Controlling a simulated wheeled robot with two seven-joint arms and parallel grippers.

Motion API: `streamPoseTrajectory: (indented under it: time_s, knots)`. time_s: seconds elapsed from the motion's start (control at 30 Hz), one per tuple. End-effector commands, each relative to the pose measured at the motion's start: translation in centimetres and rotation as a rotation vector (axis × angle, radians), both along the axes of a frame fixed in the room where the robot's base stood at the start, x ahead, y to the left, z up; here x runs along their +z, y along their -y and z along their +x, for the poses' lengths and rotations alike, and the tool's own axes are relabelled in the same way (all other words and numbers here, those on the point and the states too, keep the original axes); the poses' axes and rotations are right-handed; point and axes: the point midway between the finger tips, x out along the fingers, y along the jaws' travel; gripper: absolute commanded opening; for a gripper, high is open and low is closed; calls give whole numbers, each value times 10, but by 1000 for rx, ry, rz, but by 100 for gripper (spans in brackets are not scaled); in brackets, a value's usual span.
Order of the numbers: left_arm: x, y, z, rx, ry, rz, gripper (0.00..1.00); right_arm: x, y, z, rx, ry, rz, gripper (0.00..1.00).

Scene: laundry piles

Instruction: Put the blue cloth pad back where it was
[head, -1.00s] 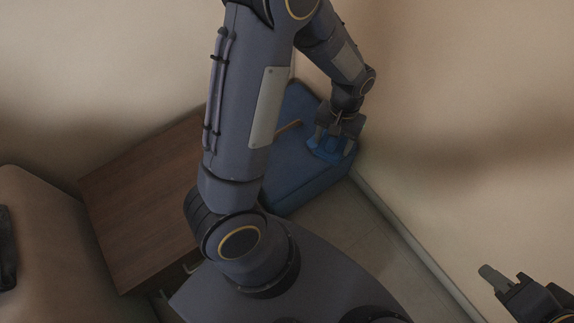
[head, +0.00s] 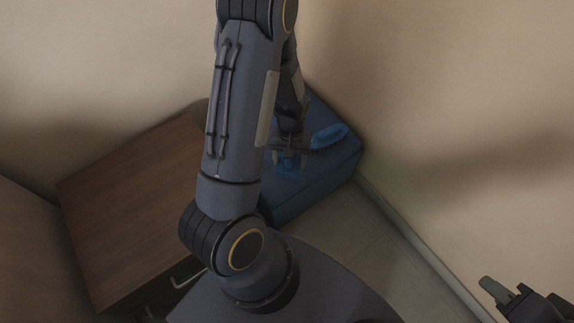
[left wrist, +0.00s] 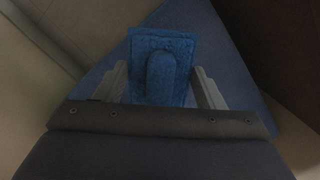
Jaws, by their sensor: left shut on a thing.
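The blue cloth pad (left wrist: 162,41) shows in the left wrist view between the two fingers of my left gripper (left wrist: 160,78), with a raised rounded strip along its middle. In the head view the pad (head: 288,168) is small and partly hidden under my left gripper (head: 287,157), which is shut on it. Both are over the top of a blue padded block (head: 318,188) in the corner. I cannot tell whether the pad touches the block. My right gripper (head: 505,289) is at the lower right, partly cut off, away from the block; its opening is unclear.
A blue brush-like thing with dark bristles (head: 328,137) is just right of my left gripper, over the block. A brown wooden cabinet (head: 135,195) with a metal handle (head: 187,276) stands to the left. Walls close in behind and right; some floor (head: 345,238) is bare in front.

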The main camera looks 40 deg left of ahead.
Motion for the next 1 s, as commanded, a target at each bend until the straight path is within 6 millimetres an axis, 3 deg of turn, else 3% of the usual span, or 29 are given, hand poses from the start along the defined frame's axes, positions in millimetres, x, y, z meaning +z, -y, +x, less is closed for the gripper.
streamPoseTrajectory:
  time_s: [0.03, 0.33, 0.57, 0.97, 1.0]
  knots:
    - [-12, -5, 4, 1, -1, 0, 42, -8, 0, 0, 0, 0, 0, 31]
    - [-29, -19, 13, -1, 1, 0, 42, -16, 0, 0, 0, 0, 0, 31]
    - [-61, -21, 16, -2, -1, -1, 42, -31, 0, 0, 0, 0, 0, 31]
    - [-66, -21, 16, -2, 1, -1, 42, -33, 0, 0, 0, 0, 0, 31]
    - [-64, -21, 16, -2, 1, -1, 68, -31, 0, 0, 0, 0, 0, 31]
